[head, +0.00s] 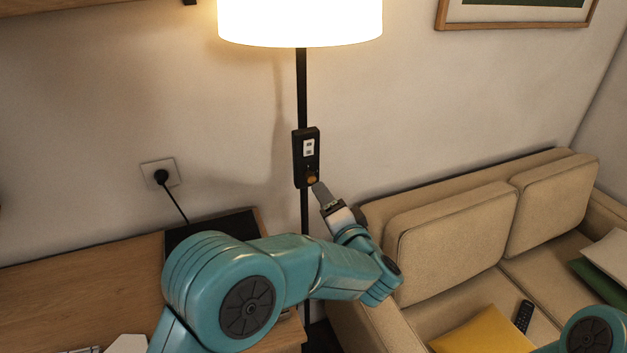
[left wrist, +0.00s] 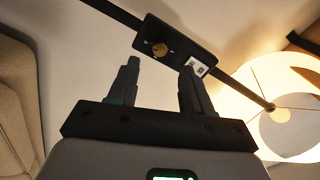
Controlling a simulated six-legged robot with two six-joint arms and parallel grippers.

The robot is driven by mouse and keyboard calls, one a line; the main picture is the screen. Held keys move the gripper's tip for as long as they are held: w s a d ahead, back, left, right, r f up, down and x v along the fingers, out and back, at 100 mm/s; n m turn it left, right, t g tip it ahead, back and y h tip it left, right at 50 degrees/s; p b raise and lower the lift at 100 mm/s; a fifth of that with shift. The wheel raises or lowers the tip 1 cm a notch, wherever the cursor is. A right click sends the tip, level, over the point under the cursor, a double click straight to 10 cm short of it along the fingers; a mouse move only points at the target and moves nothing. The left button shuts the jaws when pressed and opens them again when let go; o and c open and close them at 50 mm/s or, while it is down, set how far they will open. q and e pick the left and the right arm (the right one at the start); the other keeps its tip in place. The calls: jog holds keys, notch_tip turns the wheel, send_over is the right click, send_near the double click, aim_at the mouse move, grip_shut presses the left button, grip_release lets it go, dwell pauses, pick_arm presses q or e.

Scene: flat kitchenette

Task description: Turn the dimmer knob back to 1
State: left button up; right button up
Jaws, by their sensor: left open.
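The dimmer box (head: 298,160) is a black slab on the dark pole of the lit floor lamp. Its small brass-coloured knob (head: 312,177) sits at the lower end, below a white label. In the left wrist view the knob (left wrist: 159,50) shows on the box (left wrist: 178,42), with small white marks around it that are too small to read. My left gripper (head: 319,190) is just below and right of the knob in the head view. In the left wrist view its two fingers (left wrist: 160,72) are apart and empty, with the knob beyond the gap between them. My right gripper is out of view.
The lamp shade (head: 300,22) glows above the box. A beige sofa (head: 450,235) stands at the right, with a yellow cushion (head: 483,333) and a remote (head: 523,316). A wooden desk (head: 80,290) is at the left, below a wall socket (head: 160,174) with a plugged-in cord.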

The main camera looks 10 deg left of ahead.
aim_at(312, 180)
pick_arm(q)
jog(key=x, duration=0.6)
jog(key=shift+w+a+p, duration=0.2)
jog(key=shift+w+p, duration=0.05)
jog(key=shift+p, duration=0.1)
grip_shut()
